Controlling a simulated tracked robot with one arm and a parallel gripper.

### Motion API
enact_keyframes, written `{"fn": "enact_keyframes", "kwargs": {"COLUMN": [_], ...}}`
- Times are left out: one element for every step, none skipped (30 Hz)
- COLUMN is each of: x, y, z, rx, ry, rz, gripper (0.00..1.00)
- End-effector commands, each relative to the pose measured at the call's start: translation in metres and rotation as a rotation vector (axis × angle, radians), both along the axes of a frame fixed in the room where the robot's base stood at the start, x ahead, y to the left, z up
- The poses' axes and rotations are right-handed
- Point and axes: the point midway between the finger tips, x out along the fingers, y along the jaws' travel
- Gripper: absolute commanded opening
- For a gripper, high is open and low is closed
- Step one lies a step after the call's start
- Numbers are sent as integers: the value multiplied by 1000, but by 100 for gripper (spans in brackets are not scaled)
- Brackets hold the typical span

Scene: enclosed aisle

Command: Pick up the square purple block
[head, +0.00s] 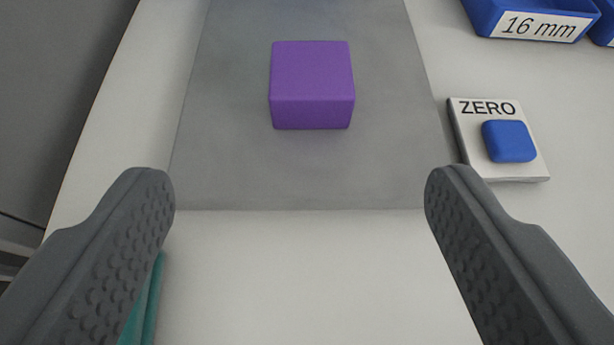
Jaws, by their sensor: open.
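The square purple block (312,85) sits on a flat grey mat (300,180) in the upper middle of the head view. My gripper (300,190) is open and empty. Its two dark grey, ridged fingers stand wide apart at the lower left and lower right. The block lies beyond the fingertips, roughly centred between them, and is not touched. The block is fully visible.
A white box marked ZERO (487,165) with a blue button (509,141) lies right of the mat, close to the right fingertip. A teal object (152,300) shows partly behind the left finger.

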Motion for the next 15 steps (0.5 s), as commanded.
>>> {"fn": "enact_keyframes", "kwargs": {"x": [0, 1, 4, 5, 8, 11, 14, 17, 21, 24, 27, 32, 35, 39, 44], "y": [0, 0, 0, 0, 0, 0, 0, 0, 0, 0, 0, -1, -1, -1, -1], "z": [-5, -6, -6, -6, -7, -8, -9, -11, -14, -17, -19, -22, -24, -25, -27], "rx": [0, 0, 0, 0, 0, 0, 1, 1, 1, 1, 1, 1, 1, 1, 1], "ry": [2, 1, 0, -1, -1, -2, -2, -2, -1, 0, 2, 3, 3, 2, 0], "rz": [1, 1, 1, 1, 1, 1, 0, 0, 0, 0, 0, 0, 0, 0, 0], "gripper": [71, 71, 71, 71, 71, 71, 71, 71, 71, 71, 71, 71, 71, 71, 71]}}
